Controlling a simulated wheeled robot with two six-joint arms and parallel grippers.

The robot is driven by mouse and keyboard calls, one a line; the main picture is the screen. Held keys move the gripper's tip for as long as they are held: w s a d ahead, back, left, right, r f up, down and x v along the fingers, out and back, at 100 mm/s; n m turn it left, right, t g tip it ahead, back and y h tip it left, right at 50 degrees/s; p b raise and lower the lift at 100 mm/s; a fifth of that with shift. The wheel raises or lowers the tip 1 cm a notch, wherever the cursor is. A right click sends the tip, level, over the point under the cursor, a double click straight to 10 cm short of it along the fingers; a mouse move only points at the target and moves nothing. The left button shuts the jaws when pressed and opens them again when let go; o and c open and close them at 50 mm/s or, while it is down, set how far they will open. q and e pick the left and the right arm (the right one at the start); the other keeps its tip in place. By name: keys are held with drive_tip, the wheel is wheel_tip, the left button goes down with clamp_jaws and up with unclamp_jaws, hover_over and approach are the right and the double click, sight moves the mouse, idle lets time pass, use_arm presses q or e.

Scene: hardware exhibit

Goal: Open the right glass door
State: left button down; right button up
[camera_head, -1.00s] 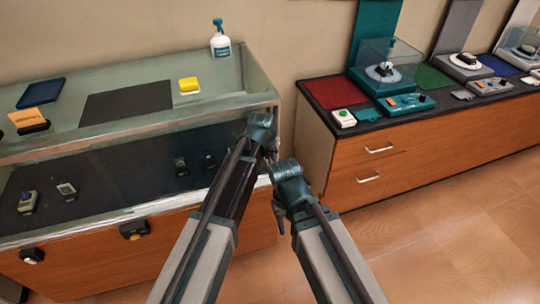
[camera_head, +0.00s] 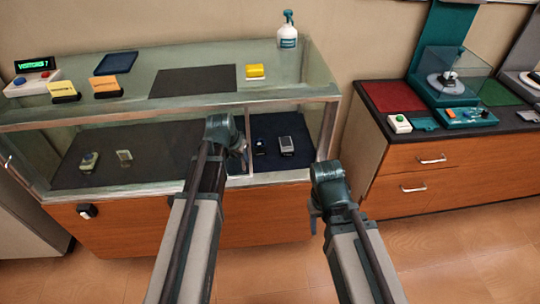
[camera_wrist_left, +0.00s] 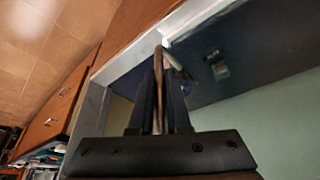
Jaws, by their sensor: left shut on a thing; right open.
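The right glass door (camera_head: 205,160) is a pane in the front of the display case (camera_head: 170,102). Its right edge stands upright near the middle of the case front, well left of the case's right end. To its right the front is uncovered, and small devices (camera_head: 286,145) inside show clearly. My left gripper (camera_head: 240,155) is at that edge. In the left wrist view my left gripper (camera_wrist_left: 160,90) is shut on a thin brownish bar at the door's edge; exactly which part is unclear. My right gripper (camera_head: 317,215) hangs open and empty before the case's right end.
A spray bottle (camera_head: 288,32), a yellow block (camera_head: 256,70) and a dark mat (camera_head: 195,80) are on the case top. A drawer cabinet (camera_head: 420,165) with exhibits stands to the right, past a gap.

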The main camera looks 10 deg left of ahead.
use_arm(q)
drive_tip(key=s+a, duration=0.2)
drive_tip(key=a, duration=0.6)
drive_tip(key=s+a, duration=0.3)
drive_tip(key=a, duration=0.5)
drive_tip(key=shift+s+a, duration=0.15)
drive_tip(key=shift+s, duration=0.05)
drive_tip(key=c, duration=0.9)
unclamp_jaws()
drive_tip(key=shift+r, duration=0.1)
drive_tip(key=p+v, duration=1.2)
drive_tip(key=v, duration=0.1)
drive_tip(key=shift+s+a+r+p, duration=0.1)
drive_tip(key=shift+r+p, duration=0.2)
drive_tip(key=shift+p, duration=0.1)
